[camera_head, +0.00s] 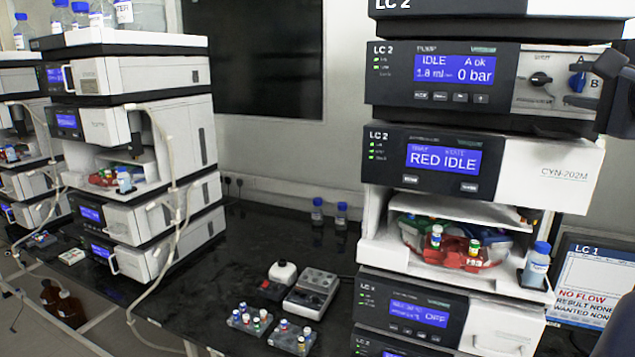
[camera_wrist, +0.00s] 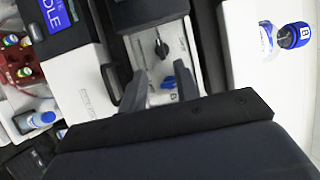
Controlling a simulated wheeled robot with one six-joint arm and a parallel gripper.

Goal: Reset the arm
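My gripper (camera_wrist: 160,72) is open and empty in the wrist view, its two dark fingers apart. A black knob (camera_wrist: 161,48) and a blue knob (camera_wrist: 168,83) on a pale valve panel show beyond and between the fingers. I cannot tell if a finger touches the panel. In the head view, a dark part of my arm end (camera_head: 616,88) is at the right edge, beside the LC 2 pump module (camera_head: 390,92). The same black knob (camera_head: 540,79) and blue knob (camera_head: 577,82) show there, with marks A and B.
The LC 2 stack has an open bay with a red tray (camera_head: 455,250) of vials and a blue-capped bottle (camera_head: 536,266). An LC 1 screen (camera_head: 592,285) reads NO FLOW. Vial racks (camera_head: 250,318) stand on the black bench (camera_head: 225,285). Another stack (camera_head: 130,110) stands left.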

